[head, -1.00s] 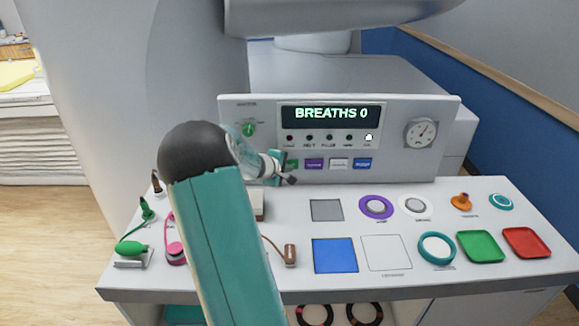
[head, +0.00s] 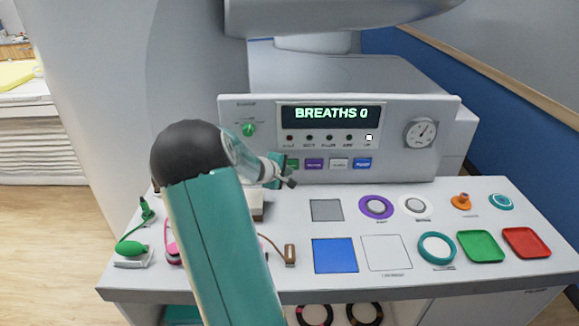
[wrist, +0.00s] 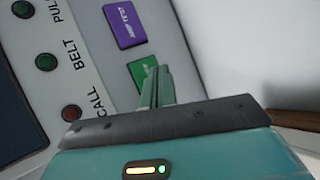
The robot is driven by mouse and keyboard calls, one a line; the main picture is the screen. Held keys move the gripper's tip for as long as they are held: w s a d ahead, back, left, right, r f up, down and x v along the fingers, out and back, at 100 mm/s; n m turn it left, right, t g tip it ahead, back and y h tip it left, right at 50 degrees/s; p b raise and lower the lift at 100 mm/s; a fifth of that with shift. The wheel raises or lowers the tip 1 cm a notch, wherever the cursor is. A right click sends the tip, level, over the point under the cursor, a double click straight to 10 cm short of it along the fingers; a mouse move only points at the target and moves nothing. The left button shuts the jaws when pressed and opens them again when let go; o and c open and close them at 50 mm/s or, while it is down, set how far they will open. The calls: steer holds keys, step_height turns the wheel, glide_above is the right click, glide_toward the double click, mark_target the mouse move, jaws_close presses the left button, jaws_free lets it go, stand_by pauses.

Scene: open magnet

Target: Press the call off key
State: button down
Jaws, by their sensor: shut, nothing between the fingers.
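A row of keys is on the upright front of the grey console: a green key (head: 293,164), a purple key (head: 314,164), a pale key and a blue key. The green key (wrist: 143,72) also shows in the wrist view, partly covered by my fingers, and its label is not readable; I cannot tell which key is call off. My gripper (head: 291,184) is shut and empty, beside the green key in the head view. In the wrist view my gripper (wrist: 157,72) has its fingertips over the green key; contact cannot be told. The red lamp (wrist: 72,113) is labelled CALL.
The display (head: 330,114) reads BREATHS 0, above a row of lamps with the rightmost one lit white. A green knob (head: 248,130) is left of the display and a gauge (head: 420,133) right. The desk below holds coloured pads, rings and trays.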

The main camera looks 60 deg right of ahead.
steer(key=shift+a, duration=0.1)
steer(key=shift+s+a, duration=0.35)
steer(key=shift+a, duration=0.35)
steer(key=shift+s+a, duration=0.4)
steer(key=shift+a, duration=0.35)
steer(key=shift+s+a, duration=0.35)
steer(key=shift+a, duration=0.35)
